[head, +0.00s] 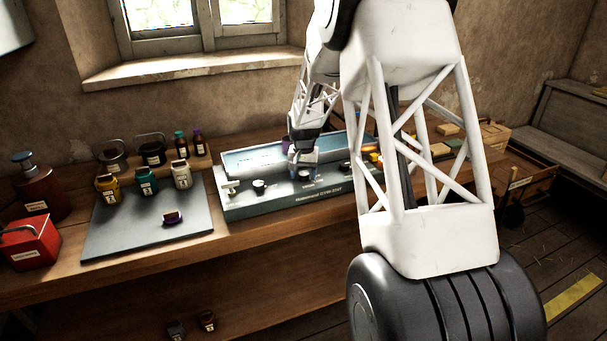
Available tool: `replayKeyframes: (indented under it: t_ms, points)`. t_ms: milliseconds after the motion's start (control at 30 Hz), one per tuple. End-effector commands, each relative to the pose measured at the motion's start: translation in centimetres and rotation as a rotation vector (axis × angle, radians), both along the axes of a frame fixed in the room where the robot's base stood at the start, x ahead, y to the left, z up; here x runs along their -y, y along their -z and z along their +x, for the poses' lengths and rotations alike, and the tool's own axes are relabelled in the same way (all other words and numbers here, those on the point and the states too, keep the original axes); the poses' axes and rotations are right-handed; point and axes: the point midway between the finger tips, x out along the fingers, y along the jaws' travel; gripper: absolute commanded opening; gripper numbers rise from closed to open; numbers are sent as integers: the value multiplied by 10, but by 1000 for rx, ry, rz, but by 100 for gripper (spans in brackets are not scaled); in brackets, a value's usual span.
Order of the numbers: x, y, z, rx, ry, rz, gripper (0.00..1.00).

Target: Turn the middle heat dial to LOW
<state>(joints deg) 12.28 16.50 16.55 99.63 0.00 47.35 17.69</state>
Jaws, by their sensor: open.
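A long grey-green press unit (280,203) stands on the wooden bench, with dark dials along its sloped front. One dial (259,186) shows to the left of my gripper and another (345,167) to the right, close to my arm. The middle heat dial (306,178) appears just below my gripper and is partly covered by it. My gripper (303,168) is open and points down at the front of the unit. I cannot tell whether its fingers touch the dial. The dial's pointer and the LOW mark are too small to read.
A dark mat (145,235) at left holds several labelled jars and a small dark object (173,217). A red box (31,242) and a brown pump bottle (36,190) stand at far left. My arm hides the unit's right end.

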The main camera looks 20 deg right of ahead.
Motion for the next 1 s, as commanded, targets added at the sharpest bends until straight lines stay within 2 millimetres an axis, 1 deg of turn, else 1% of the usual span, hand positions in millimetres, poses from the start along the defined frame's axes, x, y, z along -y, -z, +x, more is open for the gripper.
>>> replayKeyframes:
  t_ms: [167,267,600,700,833,1000]
  points:
    - [0,-9,0,2,0,0,65]
    - [0,-19,1,3,0,-1,65]
    - [0,-61,0,2,0,0,65]
    - [0,-70,0,1,0,0,65]
    - [0,-76,0,1,0,0,65]
    - [0,-78,0,1,0,0,65]
